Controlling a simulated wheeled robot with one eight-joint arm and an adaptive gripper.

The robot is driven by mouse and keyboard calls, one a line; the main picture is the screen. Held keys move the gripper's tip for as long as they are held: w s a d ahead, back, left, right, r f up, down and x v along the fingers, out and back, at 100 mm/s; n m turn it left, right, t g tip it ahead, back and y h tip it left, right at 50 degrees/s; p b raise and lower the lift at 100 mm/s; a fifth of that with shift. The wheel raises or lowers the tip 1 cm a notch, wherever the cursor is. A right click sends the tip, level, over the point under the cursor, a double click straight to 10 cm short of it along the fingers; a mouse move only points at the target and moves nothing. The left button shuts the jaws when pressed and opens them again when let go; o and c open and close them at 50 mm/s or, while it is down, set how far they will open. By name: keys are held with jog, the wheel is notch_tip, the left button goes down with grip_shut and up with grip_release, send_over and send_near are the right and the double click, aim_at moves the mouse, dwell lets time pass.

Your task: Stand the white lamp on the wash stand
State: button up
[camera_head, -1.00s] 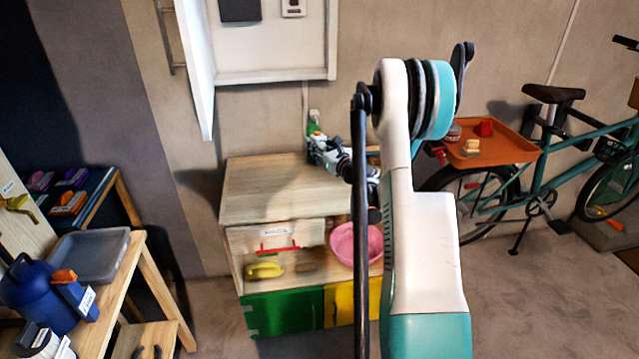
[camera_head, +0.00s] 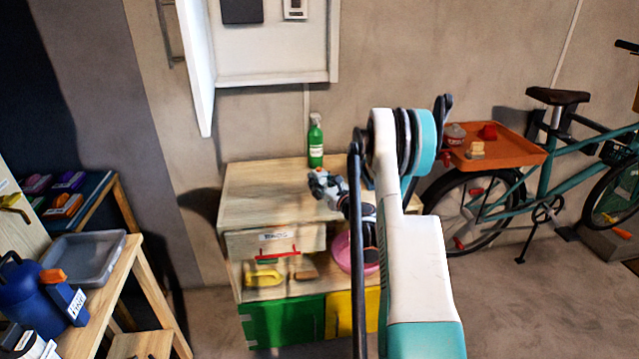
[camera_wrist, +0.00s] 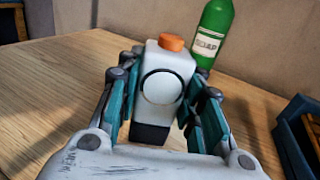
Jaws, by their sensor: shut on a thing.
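The white lamp (camera_wrist: 163,85) has an orange top button and a dark base, and it is upright between my fingers in the wrist view. My gripper (camera_wrist: 164,92) is shut on it, one finger on each side. The wash stand (camera_head: 262,192) is a wooden cabinet against the wall. Its bare wooden top (camera_wrist: 50,95) fills the left of the wrist view. In the head view my gripper (camera_head: 327,185) is over the right part of this top, and the lamp is mostly lost among the fingers. I cannot tell whether its base touches the wood.
A green soap bottle (camera_head: 316,142) stands at the back of the top, behind the lamp. A dark blue tray or box (camera_wrist: 300,135) is at the right in the wrist view. A pink basin (camera_head: 343,252) sits on the shelf below. The top's left is clear.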

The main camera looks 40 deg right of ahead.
aim_at(323, 183)
jog(key=shift+f, duration=0.1)
jog(key=o, duration=1.1)
jog(key=shift+o, duration=0.2)
jog(key=shift+r, duration=0.2)
jog(key=s, duration=0.5)
jog(key=s+a, duration=0.1)
jog(key=s, duration=0.1)
jog(key=shift+s+a+p, duration=0.1)
jog(key=shift+s+p, duration=0.15)
jog(key=shift+p, duration=0.05)
